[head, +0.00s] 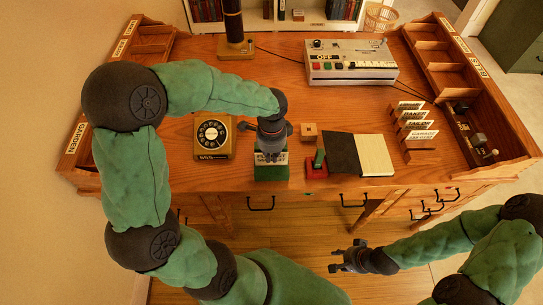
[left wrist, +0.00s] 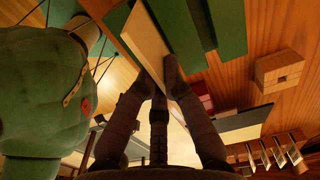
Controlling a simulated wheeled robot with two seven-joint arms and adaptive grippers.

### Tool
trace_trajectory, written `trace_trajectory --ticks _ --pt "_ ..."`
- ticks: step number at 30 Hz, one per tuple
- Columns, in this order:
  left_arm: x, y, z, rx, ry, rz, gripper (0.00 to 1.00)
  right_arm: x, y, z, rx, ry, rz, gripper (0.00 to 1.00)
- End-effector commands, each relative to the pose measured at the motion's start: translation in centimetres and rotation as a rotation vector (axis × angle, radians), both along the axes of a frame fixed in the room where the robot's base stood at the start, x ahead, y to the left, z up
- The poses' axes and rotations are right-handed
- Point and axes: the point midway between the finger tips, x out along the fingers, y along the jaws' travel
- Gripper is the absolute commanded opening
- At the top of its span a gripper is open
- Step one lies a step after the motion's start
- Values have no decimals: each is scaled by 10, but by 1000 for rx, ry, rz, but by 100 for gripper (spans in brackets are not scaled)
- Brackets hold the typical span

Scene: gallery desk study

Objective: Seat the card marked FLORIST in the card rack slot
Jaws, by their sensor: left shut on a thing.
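A pale card (head: 270,158) with dark print stands at the desk's front edge; its print is too small to read surely. My left gripper (head: 271,147) is shut on it from above. In the left wrist view the card (left wrist: 148,42) is a cream slab between the two fingertips (left wrist: 157,72). A green block (head: 271,174) lies directly below the card; I cannot tell whether the card's lower edge sits in it. A wooden card rack (head: 423,157) at the right holds several upright labelled cards (head: 416,122). My right gripper (head: 335,261) is open and empty, in front of the desk.
A yellow dial telephone (head: 212,136) stands left of the card. To its right are a small wooden block (head: 309,132), a red and green object (head: 317,166) and an open book (head: 372,155). A white button machine (head: 350,62) stands behind. Desk surface between telephone and machine is partly clear.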

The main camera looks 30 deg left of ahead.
Motion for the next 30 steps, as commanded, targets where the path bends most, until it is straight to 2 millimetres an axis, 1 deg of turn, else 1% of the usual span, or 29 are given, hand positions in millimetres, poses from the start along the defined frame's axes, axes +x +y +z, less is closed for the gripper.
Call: trace_trajectory --ticks 1,2,8,12,13,15,21,25,30 --pt "1 0 11 0 -2 0 0 0 0 8 0 0 0 40" --pt "1 0 16 0 -2 0 0 0 0 11 0 0 0 40" --pt "-20 -17 47 -1 -3 -2 0 0 0 25 0 0 0 40" --pt "-38 -32 75 0 -4 -4 0 0 0 38 0 0 0 40" --pt "-43 -35 79 0 -4 -4 0 0 0 40 0 0 0 40" --pt "-58 -47 85 0 -2 -6 0 0 0 45 0 0 0 40" --pt "-88 -72 101 -1 -3 -4 0 0 0 56 0 0 0 40" --pt "-100 -81 107 1 -1 -3 0 0 0 60 0 0 0 40" --pt "-108 -87 110 0 0 -1 0 0 0 62 0 0 0 40"
